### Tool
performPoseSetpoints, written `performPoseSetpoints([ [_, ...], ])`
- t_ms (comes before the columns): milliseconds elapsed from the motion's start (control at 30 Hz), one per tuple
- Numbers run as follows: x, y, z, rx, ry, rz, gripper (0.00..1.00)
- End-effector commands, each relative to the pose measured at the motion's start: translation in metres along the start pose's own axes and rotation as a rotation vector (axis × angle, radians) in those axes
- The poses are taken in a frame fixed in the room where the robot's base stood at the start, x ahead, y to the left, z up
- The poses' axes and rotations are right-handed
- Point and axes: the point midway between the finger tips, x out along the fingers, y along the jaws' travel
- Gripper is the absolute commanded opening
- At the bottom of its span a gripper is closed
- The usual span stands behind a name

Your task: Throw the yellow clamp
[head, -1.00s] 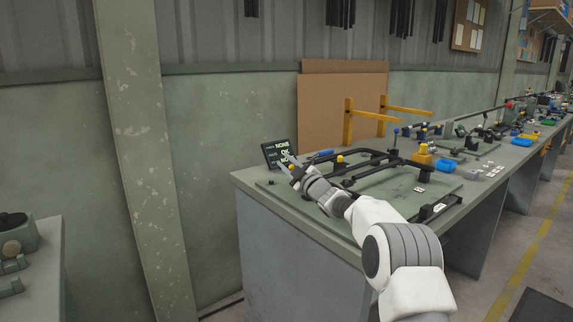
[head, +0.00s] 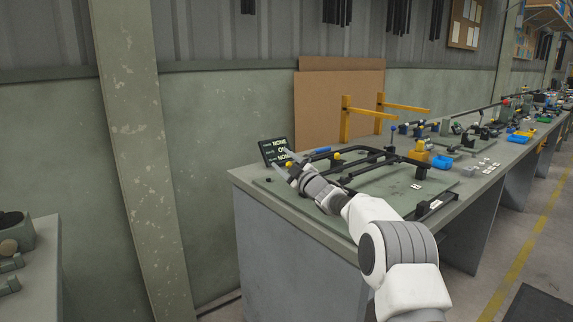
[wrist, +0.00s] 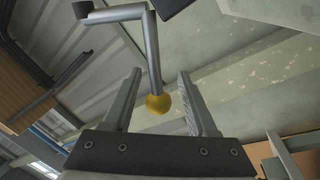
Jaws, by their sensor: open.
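The yellow clamp shows in the wrist view as a bent metal lever ending in a yellow ball knob (wrist: 158,104). The knob sits between the two fingers of my gripper (wrist: 160,74), with a gap visible on each side. In the head view my gripper (head: 282,162) is at the left end of the bench, with its fingers apart in front of a small dark display. A yellow knob (head: 290,165) shows beside the fingers there. The clamp's base is hidden by my gripper and arm.
The display (head: 275,151) stands just behind my gripper. A black tube frame (head: 375,158) lies on the green bench plate, with another yellow knob (head: 337,157) at its left.

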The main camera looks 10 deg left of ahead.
Motion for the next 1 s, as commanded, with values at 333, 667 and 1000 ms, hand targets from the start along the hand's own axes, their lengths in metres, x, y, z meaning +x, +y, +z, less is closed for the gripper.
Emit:
performPoseSetpoints([
  [333,-0.022,0.001,0.000,0.001,-0.001,-0.001,0.58],
  [667,-0.065,0.002,0.000,0.000,-0.002,0.000,0.58],
  [1000,-0.120,0.002,-0.001,0.000,-0.003,0.000,0.58],
])
